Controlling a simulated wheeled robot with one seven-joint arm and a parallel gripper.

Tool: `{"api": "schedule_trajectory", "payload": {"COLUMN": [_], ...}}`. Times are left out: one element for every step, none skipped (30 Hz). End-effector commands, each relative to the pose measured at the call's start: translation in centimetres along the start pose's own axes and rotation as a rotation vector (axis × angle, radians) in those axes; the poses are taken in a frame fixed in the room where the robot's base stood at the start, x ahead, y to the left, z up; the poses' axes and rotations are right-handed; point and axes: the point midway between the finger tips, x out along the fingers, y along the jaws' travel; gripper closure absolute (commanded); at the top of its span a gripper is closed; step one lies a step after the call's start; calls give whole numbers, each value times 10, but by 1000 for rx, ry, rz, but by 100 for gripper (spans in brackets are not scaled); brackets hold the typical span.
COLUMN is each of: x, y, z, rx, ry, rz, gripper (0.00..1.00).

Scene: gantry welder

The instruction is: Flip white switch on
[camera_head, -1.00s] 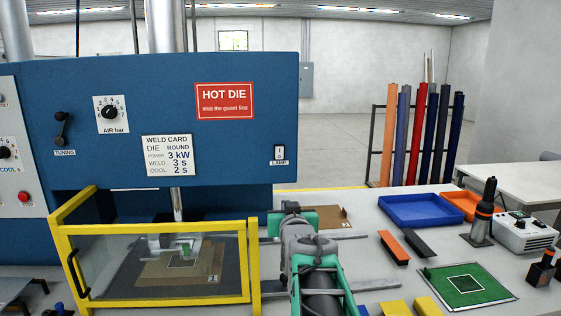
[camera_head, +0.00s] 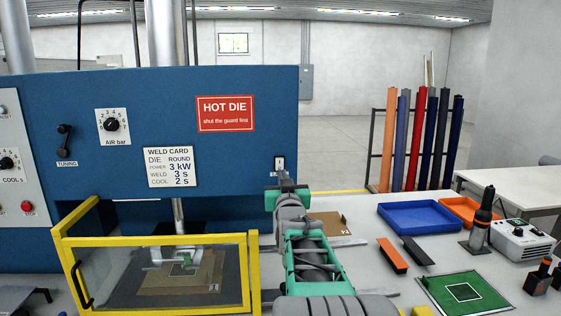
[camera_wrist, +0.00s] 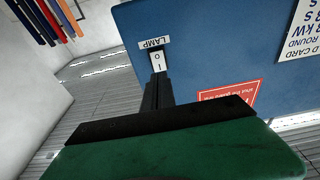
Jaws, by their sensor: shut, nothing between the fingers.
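The white switch (camera_head: 280,162) is a small white rocker plate on the right end of the blue machine panel (camera_head: 230,100). In the wrist view the switch (camera_wrist: 157,61) shows upside down, with marks I and O and the label LAMP (camera_wrist: 155,43) beside it. My gripper (camera_wrist: 158,78) is shut and empty, with its fingertips at the edge of the switch plate. I cannot tell whether they touch it. In the head view my gripper (camera_head: 284,178) covers the lower part of the switch and its label.
A yellow-framed guard (camera_head: 250,270) stands left of my arm. A red HOT DIE sign (camera_head: 226,114) and a weld card (camera_head: 170,167) are on the panel. A blue tray (camera_head: 420,216), an orange tray (camera_head: 465,210) and a green mat (camera_head: 490,298) lie on the table to the right.

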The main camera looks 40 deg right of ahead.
Motion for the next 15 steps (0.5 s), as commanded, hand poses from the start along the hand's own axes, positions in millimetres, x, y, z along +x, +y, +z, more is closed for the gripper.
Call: {"api": "schedule_trajectory", "payload": {"x": [13,19,27,33,38,44,47,50,54,56,57,58,58,59,59], "y": [0,0,0,0,0,0,0,0,0,0,0,0,0,0,0], "z": [-4,-4,-4,-5,-5,-4,-4,-3,-3,-2,-1,-1,-1,-1,-1], "rx": [0,0,0,0,0,0,0,0,0,0,0,0,0,0,0], "ry": [-3,-3,-3,-1,-1,-1,-1,-1,0,-1,-1,0,1,1,1], "rz": [0,0,0,0,0,0,0,0,0,0,0,0,0,0,0], "gripper": [100,100,100,100,100,100,100,100,100,100,100,100,100,100,100]}}
